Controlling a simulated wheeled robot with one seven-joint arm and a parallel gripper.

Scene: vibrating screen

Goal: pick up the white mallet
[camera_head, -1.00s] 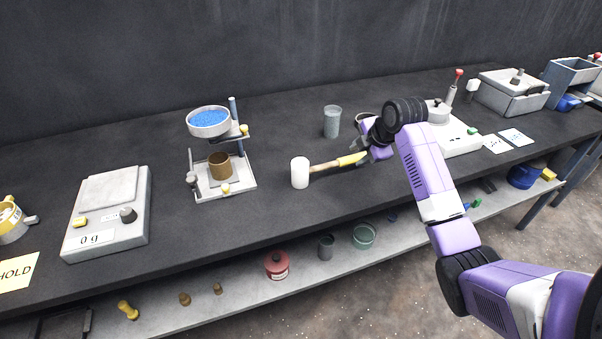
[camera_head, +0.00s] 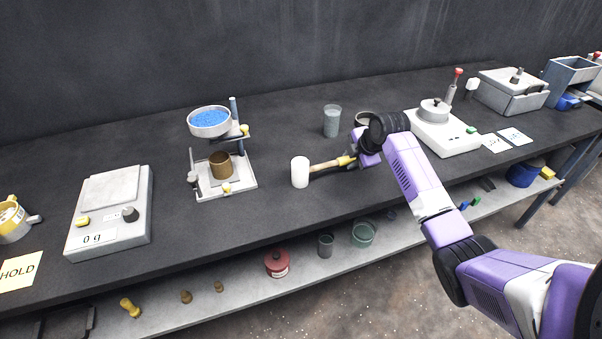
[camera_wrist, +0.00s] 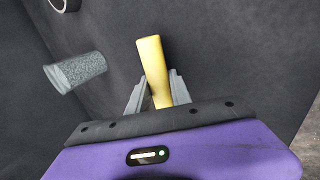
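The white mallet lies on the dark bench in the head view, with a white cylindrical head (camera_head: 300,172), a wooden shaft (camera_head: 325,165) and a yellow grip (camera_head: 346,161). My gripper (camera_head: 354,160) is at the yellow grip end, its fingers mostly hidden by my wrist. In the wrist view the yellow grip (camera_wrist: 154,66) runs between the two grey fingers of my gripper (camera_wrist: 157,88). The fingers stand open on either side of the grip, close to it. Whether either finger touches it is hard to see. The mallet head is outside the wrist view.
A grey beaker (camera_head: 332,121) stands behind the mallet; it also shows in the wrist view (camera_wrist: 77,72). A stand with a blue-filled pan (camera_head: 209,122) is to the left, and a white device (camera_head: 446,133) to the right. A scale (camera_head: 108,210) sits farther left.

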